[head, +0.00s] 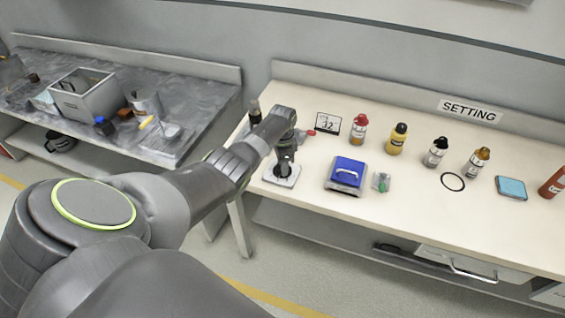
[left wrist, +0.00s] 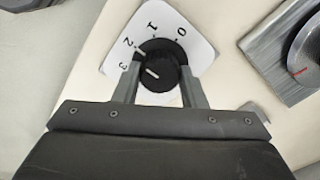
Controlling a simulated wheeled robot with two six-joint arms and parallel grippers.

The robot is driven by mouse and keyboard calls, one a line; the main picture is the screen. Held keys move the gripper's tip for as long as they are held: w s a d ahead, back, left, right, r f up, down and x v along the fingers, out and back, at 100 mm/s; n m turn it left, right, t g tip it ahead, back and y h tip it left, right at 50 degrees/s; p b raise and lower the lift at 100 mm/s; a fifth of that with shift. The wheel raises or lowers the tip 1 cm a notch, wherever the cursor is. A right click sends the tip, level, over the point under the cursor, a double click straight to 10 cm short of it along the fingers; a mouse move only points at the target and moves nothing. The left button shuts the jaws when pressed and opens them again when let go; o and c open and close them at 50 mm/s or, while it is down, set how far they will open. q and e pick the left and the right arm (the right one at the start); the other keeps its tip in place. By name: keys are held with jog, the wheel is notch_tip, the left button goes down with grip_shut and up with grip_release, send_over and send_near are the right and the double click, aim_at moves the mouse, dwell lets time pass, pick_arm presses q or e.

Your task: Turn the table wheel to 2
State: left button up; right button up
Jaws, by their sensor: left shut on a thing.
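The table wheel is a black knob (left wrist: 163,68) on a white plate (left wrist: 195,45) printed 0, 1, 2 and 3. In the left wrist view its white line sits on the left part of the knob, towards the side with 2 and 3; I cannot tell the exact mark. My left gripper (left wrist: 160,85) is shut on the knob, one finger on each side. In the head view the left gripper (head: 285,160) stands over the white plate (head: 282,178) at the left end of the cream table, hiding most of the knob. My right gripper is out of view.
A small number card (head: 327,123) stands behind the plate. A blue-topped box with a handle (head: 347,173) is to its right. Several bottles, a black ring (head: 453,182) and a SETTING sign (head: 470,110) are farther right. A grey table (head: 185,80) with a bin stands left.

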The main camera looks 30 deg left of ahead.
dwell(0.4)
pick_arm(q)
jog(key=o, duration=1)
jog(key=shift+r, duration=0.6)
notch_tip(320, 180, up, 16)
jog(key=shift+r+b, duration=0.15)
jog(key=shift+b, duration=0.15)
